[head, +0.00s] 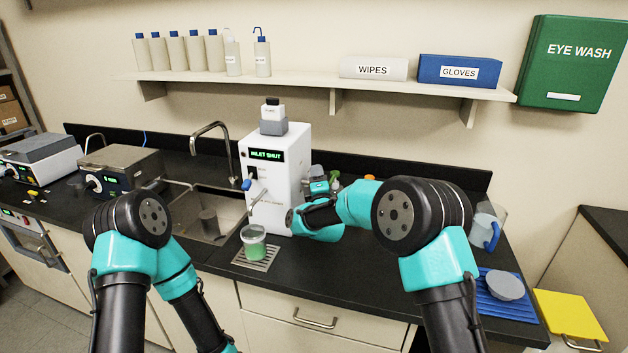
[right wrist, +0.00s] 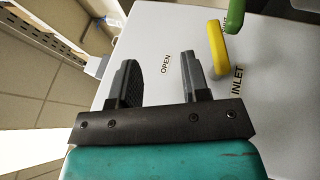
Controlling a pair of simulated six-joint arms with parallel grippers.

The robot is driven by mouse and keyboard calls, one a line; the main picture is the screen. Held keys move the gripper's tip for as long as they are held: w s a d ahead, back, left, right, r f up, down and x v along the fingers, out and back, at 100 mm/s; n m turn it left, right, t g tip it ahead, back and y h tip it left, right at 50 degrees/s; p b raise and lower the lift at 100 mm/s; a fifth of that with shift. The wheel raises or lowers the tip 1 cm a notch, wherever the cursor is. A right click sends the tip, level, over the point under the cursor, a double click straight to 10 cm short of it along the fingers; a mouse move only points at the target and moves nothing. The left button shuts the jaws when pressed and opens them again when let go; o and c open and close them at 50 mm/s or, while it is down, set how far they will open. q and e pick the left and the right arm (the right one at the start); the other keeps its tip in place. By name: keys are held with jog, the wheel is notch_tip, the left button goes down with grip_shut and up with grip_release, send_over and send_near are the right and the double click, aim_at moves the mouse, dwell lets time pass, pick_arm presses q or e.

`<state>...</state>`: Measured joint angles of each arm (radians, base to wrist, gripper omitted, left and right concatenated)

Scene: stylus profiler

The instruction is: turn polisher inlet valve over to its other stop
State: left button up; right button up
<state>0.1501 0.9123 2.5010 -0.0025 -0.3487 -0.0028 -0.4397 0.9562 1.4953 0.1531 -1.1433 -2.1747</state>
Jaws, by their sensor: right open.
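The polisher (head: 290,165) is a white upright box on the counter. Its display (head: 266,155) reads INLET SHUT. In the right wrist view the inlet valve (right wrist: 216,48) has a yellow lever on the white side panel, near the word INLET. The word OPEN is printed to its left. My right gripper (right wrist: 158,68) is open and empty in front of this panel. The lever is beyond its right finger, not between the fingers. In the head view this gripper (head: 317,175) is small and partly hidden beside the polisher's right side. My left gripper is out of view.
A green handle (right wrist: 239,14) is close to the yellow lever. A cup with green contents (head: 254,244) stands on a drain grate before the polisher. The sink (head: 205,215) is to the left. A blue-handled jug (head: 487,230) stands at right.

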notch_tip(320, 180, down, 7)
jog(key=shift+x, duration=3.75)
jog(key=shift+f, duration=0.15)
jog(key=shift+c, duration=0.2)
grip_shut()
